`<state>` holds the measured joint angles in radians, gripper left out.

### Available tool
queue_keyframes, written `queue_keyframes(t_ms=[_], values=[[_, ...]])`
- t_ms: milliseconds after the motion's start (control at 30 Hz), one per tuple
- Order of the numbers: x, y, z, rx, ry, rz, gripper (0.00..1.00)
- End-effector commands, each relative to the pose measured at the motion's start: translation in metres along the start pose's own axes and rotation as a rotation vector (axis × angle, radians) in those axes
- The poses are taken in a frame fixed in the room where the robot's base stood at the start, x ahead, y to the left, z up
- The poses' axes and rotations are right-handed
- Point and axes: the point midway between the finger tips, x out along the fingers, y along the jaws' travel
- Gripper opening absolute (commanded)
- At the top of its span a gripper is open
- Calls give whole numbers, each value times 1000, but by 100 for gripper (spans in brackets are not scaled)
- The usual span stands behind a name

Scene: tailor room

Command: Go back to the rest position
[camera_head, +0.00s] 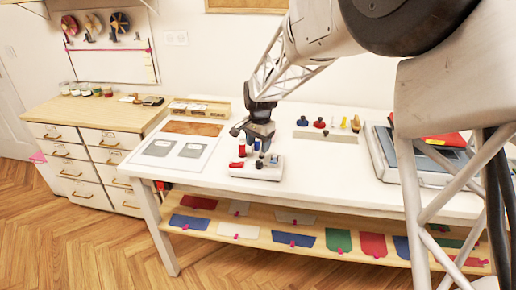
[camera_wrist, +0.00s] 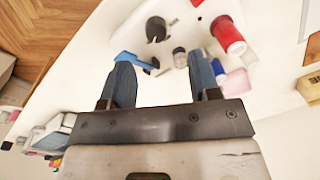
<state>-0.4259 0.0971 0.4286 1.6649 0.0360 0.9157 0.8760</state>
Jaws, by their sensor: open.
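My gripper (camera_head: 262,143) hangs over the white table (camera_head: 330,172), just above a small white holder (camera_head: 246,171) near the front edge. In the wrist view its two blue-grey fingers (camera_wrist: 160,72) are spread apart, with nothing held between them. A red spool (camera_wrist: 228,36) lies to the right of the fingers, and a small grey-topped piece (camera_wrist: 180,57) shows beyond the gap. A black round piece (camera_wrist: 156,28) is farther off. Whether the fingers touch any of these pieces cannot be told.
A long grey holder (camera_head: 325,136) with several small pieces behind it stands at the back. A grey press-like box (camera_head: 410,165) with red cloth is at right. Coloured fabric pieces lie on the shelf (camera_head: 260,240) below.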

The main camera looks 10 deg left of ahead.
Motion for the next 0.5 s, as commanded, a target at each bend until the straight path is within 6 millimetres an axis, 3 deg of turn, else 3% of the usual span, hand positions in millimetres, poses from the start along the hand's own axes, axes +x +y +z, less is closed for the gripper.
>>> queue_keyframes(t_ms=[500], values=[[-6, 5, 0, -4, 2, -2, 56]])
